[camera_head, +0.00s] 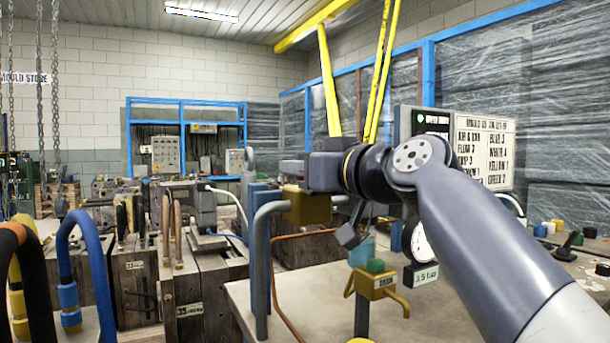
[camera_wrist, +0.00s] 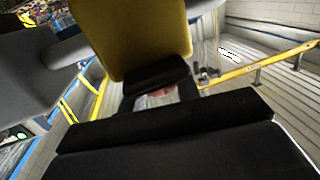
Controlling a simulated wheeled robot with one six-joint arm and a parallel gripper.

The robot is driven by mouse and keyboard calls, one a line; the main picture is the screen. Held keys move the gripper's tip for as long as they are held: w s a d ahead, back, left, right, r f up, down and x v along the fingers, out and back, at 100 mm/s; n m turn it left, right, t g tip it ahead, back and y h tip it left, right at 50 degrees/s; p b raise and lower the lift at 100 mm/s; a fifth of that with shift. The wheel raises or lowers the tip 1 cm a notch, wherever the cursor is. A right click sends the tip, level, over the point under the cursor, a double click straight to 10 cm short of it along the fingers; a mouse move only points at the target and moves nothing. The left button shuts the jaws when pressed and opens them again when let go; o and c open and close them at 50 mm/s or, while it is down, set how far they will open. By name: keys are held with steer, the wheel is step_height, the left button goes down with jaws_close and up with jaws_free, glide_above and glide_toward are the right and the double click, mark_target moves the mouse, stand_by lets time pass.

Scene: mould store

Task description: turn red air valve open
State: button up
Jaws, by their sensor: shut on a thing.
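My gripper (camera_head: 294,171) reaches left across the bench in the head view. In the wrist view its dark jaws (camera_wrist: 160,92) are closed on a small reddish part (camera_wrist: 158,92), which I take for the red air valve; the jaws hide most of it. In the head view I cannot see that valve or tell which way its handle points. A yellow block (camera_head: 308,210) shows just below my gripper; a large yellow block (camera_wrist: 128,35) lies close by the jaws in the wrist view. A round pressure gauge (camera_head: 422,246) with a "3.5 bar" label (camera_head: 421,276) is partly behind my arm.
A yellow valve body with a green knob (camera_head: 375,279) stands below my wrist. Grey (camera_head: 263,270) and blue (camera_head: 72,250) bent pipes rise at the left. A lettered board (camera_head: 483,152) stands behind my arm. The front bench top (camera_head: 310,315) is partly clear.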

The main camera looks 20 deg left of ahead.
steer(key=shift+w+f+g, duration=0.15)
steer(key=shift+f+g, duration=0.1)
steer(key=shift+g, duration=0.05)
steer(key=shift+d+n+g+y+b, duration=0.1)
steer(key=shift+n+g+y+b, duration=0.35)
steer(key=shift+n+g, duration=0.4)
steer(key=shift+r+n+g+y+p, duration=0.25)
steer(key=shift+n+g+y+p, duration=0.2)
steer(key=shift+n+g, duration=0.45)
steer(key=shift+r+n+g+p, duration=0.1)
steer(key=shift+n+g+p, duration=0.75)
steer(key=shift+g, duration=0.7)
steer(key=shift+n+g+p, duration=0.75)
steer(key=shift+n+g, duration=0.15)
steer(key=shift+g, duration=0.6)
steer(key=shift+s, duration=0.2)
steer(key=o, duration=0.9)
steer(key=shift+o, duration=0.2)
steer(key=shift+d, duration=0.15)
